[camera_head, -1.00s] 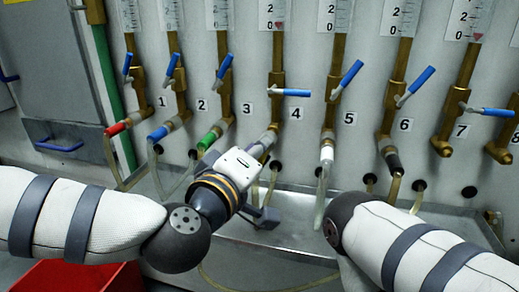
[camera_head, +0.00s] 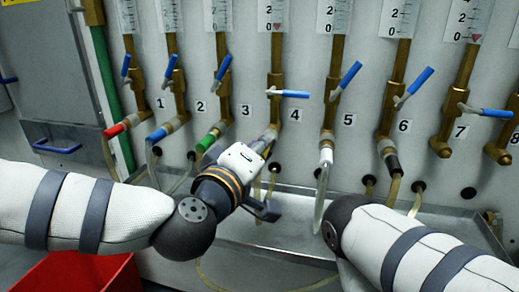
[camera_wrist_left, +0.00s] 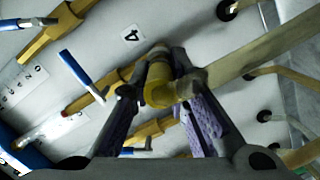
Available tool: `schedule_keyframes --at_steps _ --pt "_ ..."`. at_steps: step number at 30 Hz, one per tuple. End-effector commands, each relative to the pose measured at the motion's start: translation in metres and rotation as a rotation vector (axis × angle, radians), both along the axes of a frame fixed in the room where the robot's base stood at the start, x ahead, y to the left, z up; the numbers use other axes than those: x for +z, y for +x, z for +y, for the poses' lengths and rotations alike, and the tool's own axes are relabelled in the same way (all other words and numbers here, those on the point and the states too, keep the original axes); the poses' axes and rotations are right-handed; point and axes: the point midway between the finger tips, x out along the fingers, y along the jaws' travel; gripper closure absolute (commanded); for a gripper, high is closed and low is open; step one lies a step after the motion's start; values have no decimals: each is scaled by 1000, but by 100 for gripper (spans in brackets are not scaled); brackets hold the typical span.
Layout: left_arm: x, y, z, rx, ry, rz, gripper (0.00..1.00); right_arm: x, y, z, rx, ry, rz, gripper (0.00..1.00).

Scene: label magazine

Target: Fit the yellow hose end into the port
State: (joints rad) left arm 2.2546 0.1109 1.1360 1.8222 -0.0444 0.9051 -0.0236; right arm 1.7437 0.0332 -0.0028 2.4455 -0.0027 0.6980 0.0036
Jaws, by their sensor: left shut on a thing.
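My left gripper (camera_head: 264,146) is at the lower end of the brass port pipe (camera_head: 275,90) beside the label 4. The left wrist view shows its fingers (camera_wrist_left: 166,62) shut around the yellow hose end (camera_wrist_left: 158,92). A pale, translucent hose (camera_wrist_left: 255,52) runs from there to the upper right. The brass port (camera_wrist_left: 108,84) meets the fingertips from the left, roughly in line with the hose end. The fingers hide the joint, so I cannot tell whether the end is inside the port. My right gripper is out of view.
Red (camera_head: 117,131), blue (camera_head: 157,135) and green (camera_head: 207,141) hose ends sit on ports to the left. White (camera_head: 326,156) and black (camera_head: 392,161) ones sit to the right. A metal tray (camera_head: 290,243) runs below; a red bin (camera_head: 75,275) is at lower left.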

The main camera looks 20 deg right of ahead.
Motion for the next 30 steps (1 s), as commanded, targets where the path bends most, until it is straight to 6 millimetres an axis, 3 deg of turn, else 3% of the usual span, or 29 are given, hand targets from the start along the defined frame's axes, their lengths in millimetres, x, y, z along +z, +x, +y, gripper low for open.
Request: schedule_keyframes --at_steps 7,8,11,21,30 --pt "1 6 -3 1 -1 -1 100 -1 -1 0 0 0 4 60" --pt "1 6 -3 1 -1 -1 82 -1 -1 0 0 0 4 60" --pt "1 5 -3 1 -1 -1 60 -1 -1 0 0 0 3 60" --pt "1 1 0 0 0 0 60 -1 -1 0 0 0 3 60" --pt "7 -54 50 -1 0 -1 60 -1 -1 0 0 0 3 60"
